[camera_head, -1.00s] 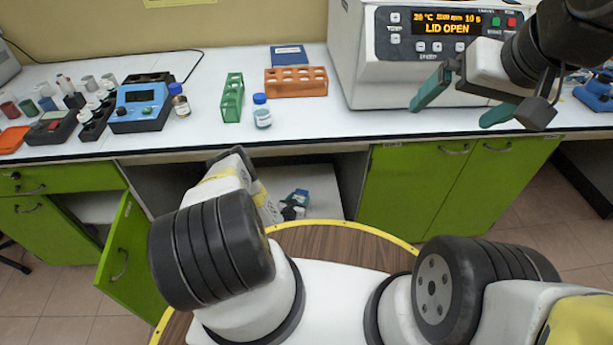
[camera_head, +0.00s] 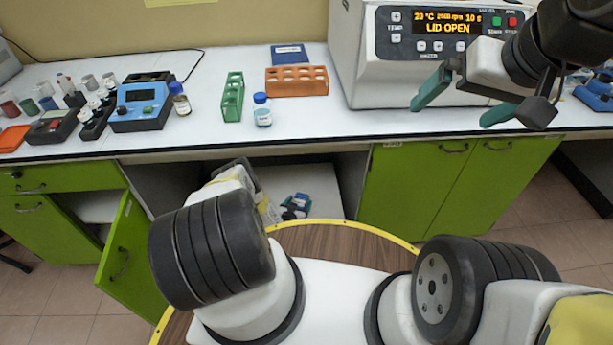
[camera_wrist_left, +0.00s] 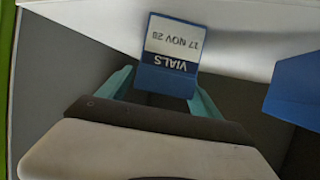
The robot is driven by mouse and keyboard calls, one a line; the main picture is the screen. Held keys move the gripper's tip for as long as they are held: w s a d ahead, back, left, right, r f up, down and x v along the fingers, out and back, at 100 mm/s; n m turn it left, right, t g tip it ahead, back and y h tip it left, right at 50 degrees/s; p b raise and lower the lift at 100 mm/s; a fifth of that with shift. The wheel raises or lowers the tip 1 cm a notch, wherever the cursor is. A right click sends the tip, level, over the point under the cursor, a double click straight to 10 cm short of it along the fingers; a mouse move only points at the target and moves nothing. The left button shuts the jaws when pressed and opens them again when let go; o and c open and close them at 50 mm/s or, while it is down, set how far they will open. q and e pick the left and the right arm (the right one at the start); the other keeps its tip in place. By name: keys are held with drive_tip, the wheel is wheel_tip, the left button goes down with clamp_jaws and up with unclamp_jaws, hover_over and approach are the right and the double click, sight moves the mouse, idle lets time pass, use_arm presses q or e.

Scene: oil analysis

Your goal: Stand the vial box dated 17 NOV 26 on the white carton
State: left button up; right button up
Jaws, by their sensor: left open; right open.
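A blue vial box (camera_wrist_left: 166,78) with a white label stands out in the left wrist view. Its label is upside down and reads VIALS and 17 NOV, with the last year digit not clear to me. My left gripper (camera_wrist_left: 162,92) is open, with its teal fingers on either side of the box's lower part. In the head view my left arm reaches into the open space under the counter, and its fingers are hidden. My right gripper (camera_head: 464,104) is open and empty above the counter's right part. I cannot make out the white carton for certain.
Another blue object (camera_wrist_left: 295,90) is at the right of the left wrist view. A green cabinet door (camera_head: 132,258) stands open at left. A centrifuge (camera_head: 440,60), racks and bottles stand on the counter.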

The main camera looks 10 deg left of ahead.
use_arm(q)
drive_tip(key=shift+r, duration=0.1)
drive_tip(key=v, duration=1.2)
